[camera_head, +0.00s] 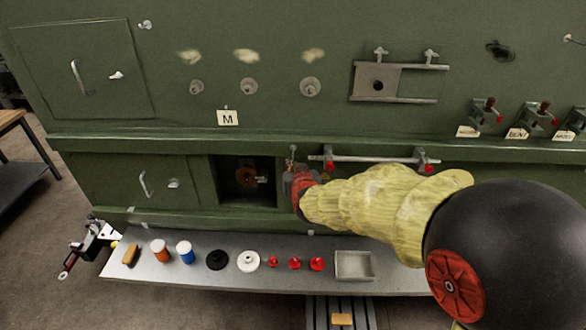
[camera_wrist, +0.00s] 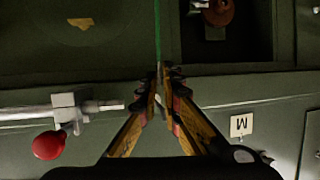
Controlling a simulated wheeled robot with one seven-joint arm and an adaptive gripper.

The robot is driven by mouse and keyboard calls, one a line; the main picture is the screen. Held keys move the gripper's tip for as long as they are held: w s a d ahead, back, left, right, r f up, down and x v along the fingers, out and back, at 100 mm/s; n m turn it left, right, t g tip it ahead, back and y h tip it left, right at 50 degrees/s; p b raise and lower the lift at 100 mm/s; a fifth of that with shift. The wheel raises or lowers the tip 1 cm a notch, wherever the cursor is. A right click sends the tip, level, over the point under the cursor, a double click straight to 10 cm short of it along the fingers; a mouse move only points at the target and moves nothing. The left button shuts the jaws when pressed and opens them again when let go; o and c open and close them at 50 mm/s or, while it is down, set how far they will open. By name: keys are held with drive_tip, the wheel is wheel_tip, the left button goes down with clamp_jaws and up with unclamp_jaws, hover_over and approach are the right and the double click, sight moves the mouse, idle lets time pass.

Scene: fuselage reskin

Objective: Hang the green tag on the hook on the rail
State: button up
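My gripper (camera_wrist: 162,84) has its fingertips close together on a thin green strip, the green tag (camera_wrist: 157,32), seen edge-on in the wrist view. The tag stretches from the fingertips to the top edge of that view. In the head view my gripper (camera_head: 297,180) is at the left end of the metal rail (camera_head: 375,159), beside the dark opening, and the tag cannot be made out. The rail's bare end (camera_wrist: 104,106) points toward the fingers in the wrist view, apart from them. I cannot clearly pick out the hook.
The rail's clamps have red knobs (camera_wrist: 48,145). An open recess (camera_head: 231,194) holds a reddish-brown round part. Below, a shelf (camera_head: 205,281) carries several caps, jars and a grey tray (camera_head: 355,265). A label marked M (camera_head: 228,118) is above the recess.

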drive_tip(key=o, duration=0.4)
drive_tip(key=shift+f, duration=0.1)
drive_tip(key=shift+s, duration=0.1)
drive_tip(key=shift+s, duration=0.1)
drive_tip(key=v, duration=1.2)
drive_tip(key=s+f+n+g+y+b, duration=0.1)
drive_tip(key=s+f+g+b, duration=0.2)
drive_tip(key=s+f+g, duration=0.7)
drive_tip(key=shift+s+d+f+m+t+h+b, duration=0.35)
drive_tip(key=shift+s+d+f+m+h+b, duration=0.15)
drive_tip(key=shift+s+d+f+b, duration=2.4)
drive_tip(key=shift+s+d+f+m+t+h+b, duration=0.55)
drive_tip(key=shift+s+d+f+b, duration=1.4)
drive_tip(key=shift+s+d+b, duration=1.8)
drive_tip(key=shift+s+d+f+m+t+h+b, duration=0.3)
drive_tip(key=shift+s+d+f+h+b, duration=0.35)
drive_tip(key=shift+s+d+f+b, duration=2.6)
